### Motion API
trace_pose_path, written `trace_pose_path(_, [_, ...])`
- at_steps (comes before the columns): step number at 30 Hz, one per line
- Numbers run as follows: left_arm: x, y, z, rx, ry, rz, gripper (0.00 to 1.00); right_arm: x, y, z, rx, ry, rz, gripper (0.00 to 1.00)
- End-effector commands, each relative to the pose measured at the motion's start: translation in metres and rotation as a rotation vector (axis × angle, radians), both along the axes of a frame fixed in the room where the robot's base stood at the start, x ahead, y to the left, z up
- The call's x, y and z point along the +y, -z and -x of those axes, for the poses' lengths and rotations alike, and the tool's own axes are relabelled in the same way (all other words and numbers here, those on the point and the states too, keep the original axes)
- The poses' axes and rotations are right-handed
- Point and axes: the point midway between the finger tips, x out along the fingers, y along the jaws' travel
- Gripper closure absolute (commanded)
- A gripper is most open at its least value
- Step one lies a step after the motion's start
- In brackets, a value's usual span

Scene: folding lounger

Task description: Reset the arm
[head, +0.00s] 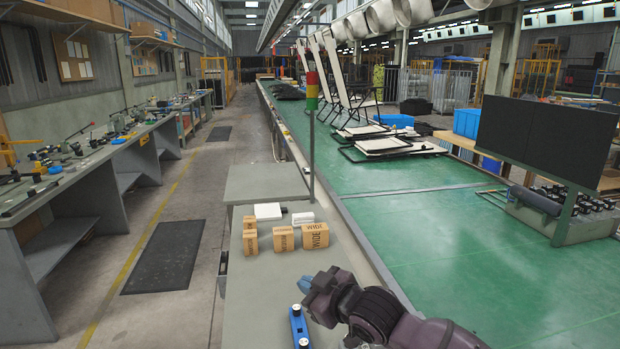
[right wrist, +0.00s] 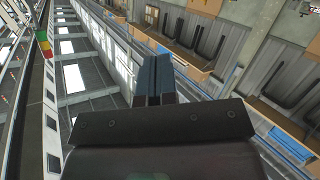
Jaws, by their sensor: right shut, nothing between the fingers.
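My right arm comes in from the bottom right of the head view. Its gripper (head: 304,285) points left over the grey side table (head: 262,300), near the small boxes. In the right wrist view the two dark blue fingers (right wrist: 153,80) lie together, shut with nothing between them. That view is tilted and looks out toward the wall and ceiling, with no object close to the fingertips. My left gripper does not show in either view.
A blue tool (head: 298,327) lies on the grey table just below the right gripper. Several cardboard boxes (head: 315,236) stand beyond it. A signal pole (head: 312,140) rises beside the green conveyor (head: 440,240). A dark monitor (head: 545,140) stands on the right. The aisle at left is open.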

Motion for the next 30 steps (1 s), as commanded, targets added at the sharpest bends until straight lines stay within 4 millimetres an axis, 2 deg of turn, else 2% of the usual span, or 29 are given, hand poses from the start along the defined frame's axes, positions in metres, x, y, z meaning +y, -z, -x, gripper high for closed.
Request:
trace_pose_path(8, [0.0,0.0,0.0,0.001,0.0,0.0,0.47,-0.064,0.032,0.022,-0.055,0.186,-0.163,1.0])
trace_pose_path(17, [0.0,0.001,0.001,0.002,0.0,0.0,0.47,-0.15,0.093,0.068,-0.036,0.424,-0.212,1.0])
trace_pose_path(23, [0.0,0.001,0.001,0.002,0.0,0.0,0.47,-0.207,0.147,0.118,0.039,0.587,-0.19,1.0])
trace_pose_path(27, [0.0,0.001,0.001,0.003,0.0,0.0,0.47,-0.242,0.188,0.165,0.129,0.696,-0.166,1.0])
trace_pose_path(30, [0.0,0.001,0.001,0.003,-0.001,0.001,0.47,-0.261,0.216,0.202,0.2,0.763,-0.154,1.0])
